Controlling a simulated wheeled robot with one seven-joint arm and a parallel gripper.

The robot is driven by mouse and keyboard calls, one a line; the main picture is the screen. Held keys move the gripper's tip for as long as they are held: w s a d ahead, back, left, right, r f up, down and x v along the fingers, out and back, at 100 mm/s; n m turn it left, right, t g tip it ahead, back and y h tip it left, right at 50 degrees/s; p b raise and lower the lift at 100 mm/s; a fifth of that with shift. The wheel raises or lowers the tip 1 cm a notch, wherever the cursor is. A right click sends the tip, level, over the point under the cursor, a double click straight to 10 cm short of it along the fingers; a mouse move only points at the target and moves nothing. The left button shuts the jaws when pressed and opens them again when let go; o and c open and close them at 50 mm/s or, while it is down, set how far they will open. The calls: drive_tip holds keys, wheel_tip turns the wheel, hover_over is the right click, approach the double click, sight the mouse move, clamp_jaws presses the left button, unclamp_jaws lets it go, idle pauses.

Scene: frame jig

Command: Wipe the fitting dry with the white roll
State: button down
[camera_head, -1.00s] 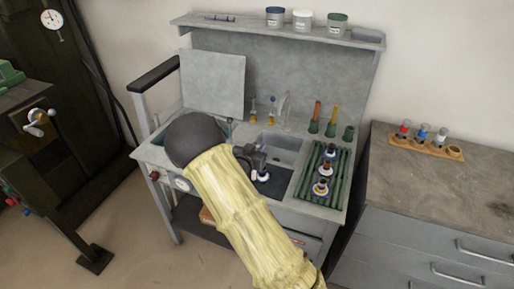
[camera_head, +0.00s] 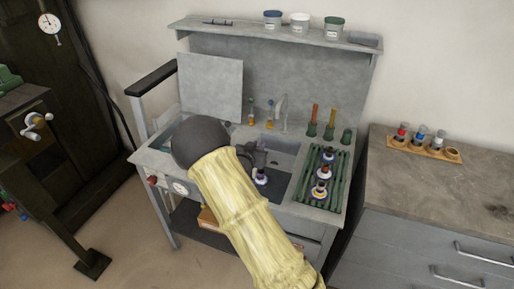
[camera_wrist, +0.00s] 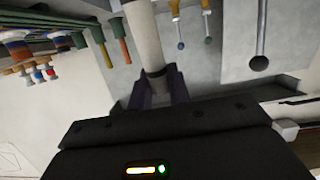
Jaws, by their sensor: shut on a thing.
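In the wrist view my gripper (camera_wrist: 160,92) is shut on the white roll (camera_wrist: 145,38), a plain pale cylinder between its dark purple fingers. In the head view my gripper (camera_head: 254,156) is partly hidden behind my arm, over the bench near the sink, and I cannot make out the roll there. A fitting (camera_head: 261,177) with a white and dark ringed body stands upright on the dark mat (camera_head: 283,188), just in front of my gripper. I cannot tell whether the roll touches it.
More ringed fittings (camera_head: 319,190) stand on a green slatted rack (camera_head: 337,178) at right. Green-based brushes (camera_head: 312,123), a tap (camera_head: 283,112) and small bottles (camera_head: 251,113) stand behind the sink. Tubs (camera_head: 300,22) line the shelf. A drawer cabinet (camera_head: 420,205) is at right.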

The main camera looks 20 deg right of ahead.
drive_tip(key=shift+w+d, duration=0.1)
drive_tip(key=shift+x, duration=1.15)
drive_tip(key=shift+v, duration=1.35)
drive_tip(key=shift+d, duration=0.1)
